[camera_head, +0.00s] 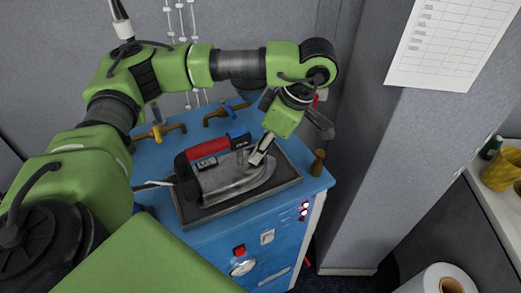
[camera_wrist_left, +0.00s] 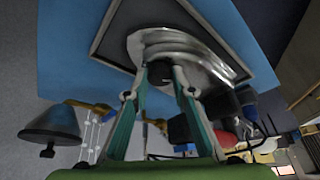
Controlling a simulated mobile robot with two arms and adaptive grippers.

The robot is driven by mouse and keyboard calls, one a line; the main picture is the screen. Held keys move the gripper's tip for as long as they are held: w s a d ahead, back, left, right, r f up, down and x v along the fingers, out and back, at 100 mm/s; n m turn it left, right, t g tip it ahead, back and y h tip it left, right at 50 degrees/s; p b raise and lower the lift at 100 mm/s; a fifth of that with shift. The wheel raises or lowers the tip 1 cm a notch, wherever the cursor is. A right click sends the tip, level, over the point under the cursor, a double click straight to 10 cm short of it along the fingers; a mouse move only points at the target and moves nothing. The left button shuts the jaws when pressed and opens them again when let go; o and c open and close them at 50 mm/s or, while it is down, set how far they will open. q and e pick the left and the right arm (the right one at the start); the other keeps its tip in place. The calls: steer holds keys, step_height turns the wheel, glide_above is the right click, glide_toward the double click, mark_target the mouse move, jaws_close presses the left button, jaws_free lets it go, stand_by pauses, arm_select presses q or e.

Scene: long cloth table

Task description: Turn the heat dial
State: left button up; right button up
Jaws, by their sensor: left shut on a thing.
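A silver iron (camera_head: 240,178) with a red and black handle (camera_head: 208,148) rests on a dark tray (camera_head: 291,184) on a blue cabinet. My left gripper (camera_head: 258,157) reaches down from above to the right part of the iron, and its fingers hide the dial in the head view. In the left wrist view, the dark round heat dial (camera_wrist_left: 160,66) sits on the silver body of the iron (camera_wrist_left: 205,55). The fingertips of my left gripper (camera_wrist_left: 162,76) are closed on its sides. Which way the dial is turned cannot be seen. My right gripper is not in view.
The blue cabinet (camera_head: 225,236) has a red switch, a gauge and lit lamps on its front. Brass fittings (camera_head: 168,131) stand behind the iron, and a small brass post (camera_head: 318,162) stands at its right. A grey wall corner (camera_head: 360,160) rises close on the right.

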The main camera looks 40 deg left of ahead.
arm_select(q)
steer(key=shift+m+t+b, duration=0.3)
steer(key=shift+m+b, duration=0.05)
steer(key=shift+m, duration=0.55)
steer(key=o, duration=1.1)
steer(key=v, duration=1.2)
steer(key=shift+s, duration=0.15)
